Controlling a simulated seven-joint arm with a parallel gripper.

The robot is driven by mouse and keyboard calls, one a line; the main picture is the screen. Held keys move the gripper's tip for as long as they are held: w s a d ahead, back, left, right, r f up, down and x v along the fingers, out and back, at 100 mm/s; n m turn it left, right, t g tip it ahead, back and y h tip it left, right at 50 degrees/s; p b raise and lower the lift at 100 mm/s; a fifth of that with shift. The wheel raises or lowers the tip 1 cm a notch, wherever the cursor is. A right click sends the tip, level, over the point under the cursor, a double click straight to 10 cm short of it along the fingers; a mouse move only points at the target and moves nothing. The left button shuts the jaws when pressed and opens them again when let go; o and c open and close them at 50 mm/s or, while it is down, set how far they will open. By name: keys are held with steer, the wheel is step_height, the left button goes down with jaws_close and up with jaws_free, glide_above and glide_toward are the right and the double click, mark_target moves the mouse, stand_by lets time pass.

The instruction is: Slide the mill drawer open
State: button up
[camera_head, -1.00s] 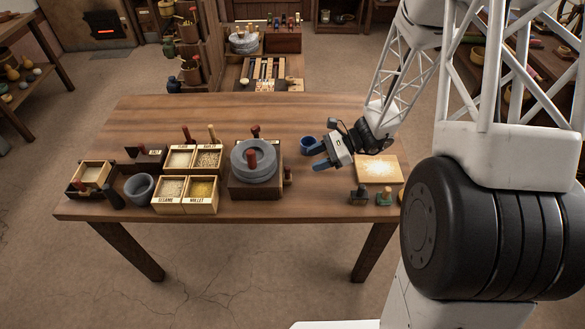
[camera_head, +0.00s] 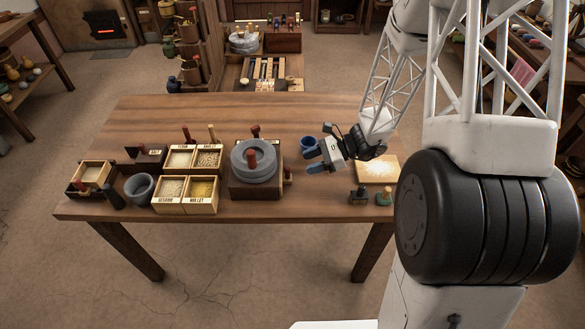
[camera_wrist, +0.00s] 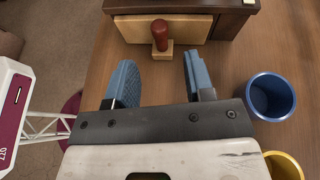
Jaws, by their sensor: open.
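A red-brown knob (camera_wrist: 160,36) stands out from the drawer front. My gripper (camera_head: 309,161) is open and empty, to the right of the mill. In the wrist view its blue fingers (camera_wrist: 158,80) point at the drawer, with the knob ahead of and between them, apart from both. How far the drawer is out is unclear.
A blue cup (camera_head: 307,143) stands close beside my fingers; in the wrist view it is right of them (camera_wrist: 270,96). A yellow cup (camera_wrist: 284,166) is at lower right there. A pale board (camera_head: 377,168) and small stamps (camera_head: 359,195) lie right. Grain boxes (camera_head: 186,193) stand left.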

steer(key=shift+x, duration=3.25)
jaws_close()
